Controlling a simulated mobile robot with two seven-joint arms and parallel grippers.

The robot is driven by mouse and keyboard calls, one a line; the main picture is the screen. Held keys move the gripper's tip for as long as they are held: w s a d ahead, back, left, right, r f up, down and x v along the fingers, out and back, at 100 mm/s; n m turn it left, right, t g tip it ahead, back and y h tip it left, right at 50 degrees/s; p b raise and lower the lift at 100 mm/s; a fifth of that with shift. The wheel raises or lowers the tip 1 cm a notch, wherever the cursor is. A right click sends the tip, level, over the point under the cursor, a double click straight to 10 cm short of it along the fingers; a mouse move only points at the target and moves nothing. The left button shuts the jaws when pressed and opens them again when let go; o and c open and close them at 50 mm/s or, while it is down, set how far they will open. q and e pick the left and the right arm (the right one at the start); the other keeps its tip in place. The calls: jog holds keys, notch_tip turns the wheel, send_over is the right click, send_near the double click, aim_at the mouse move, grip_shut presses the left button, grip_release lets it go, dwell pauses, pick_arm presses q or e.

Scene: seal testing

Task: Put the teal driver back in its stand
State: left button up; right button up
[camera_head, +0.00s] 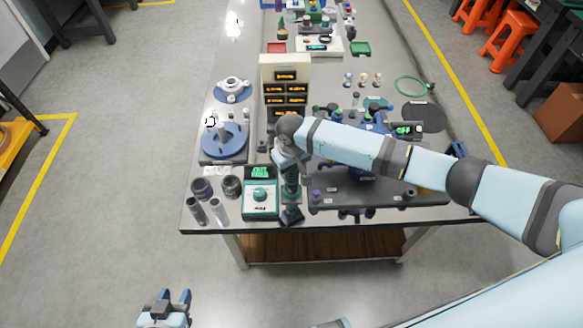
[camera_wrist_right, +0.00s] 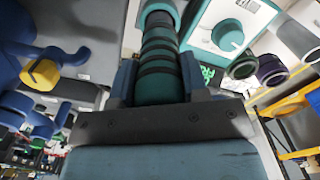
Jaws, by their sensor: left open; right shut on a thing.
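My right gripper (camera_head: 290,168) is shut on the teal driver (camera_head: 291,188), which is upright near the table's front edge. In the right wrist view the driver (camera_wrist_right: 158,62) shows as a teal grip with dark bands between the two fingers (camera_wrist_right: 158,82). A dark block (camera_head: 291,215), which looks like the stand, is directly below the driver in the head view. I cannot tell whether the driver's lower end is in it or just above it. My left gripper (camera_head: 173,297) is open and empty, off the table at the lower left.
A teal-and-white meter with a dial (camera_head: 261,199) stands just left of the driver. Dark rings (camera_head: 202,188) and metal cylinders (camera_head: 195,209) lie further left. A dark fixture plate (camera_head: 375,192) is close on the right. A beige display rack (camera_head: 285,75) stands behind.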

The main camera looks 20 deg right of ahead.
pick_arm(q)
jog(key=shift+r, duration=0.1)
pick_arm(e)
jog(key=o, duration=1.1)
notch_tip(320, 180, up, 6)
jog(key=p, duration=0.6)
jog(key=shift+r+p, duration=0.15)
jog(key=shift+p, duration=0.25)
jog(key=shift+r+p, duration=0.35)
jog(key=shift+r, duration=1.05)
pick_arm(q)
jog(key=shift+n+y, duration=0.3)
jog(key=r, duration=0.6)
jog(key=shift+s+a, duration=0.3)
jog(key=shift+a, duration=0.1)
jog(key=shift+w, duration=0.15)
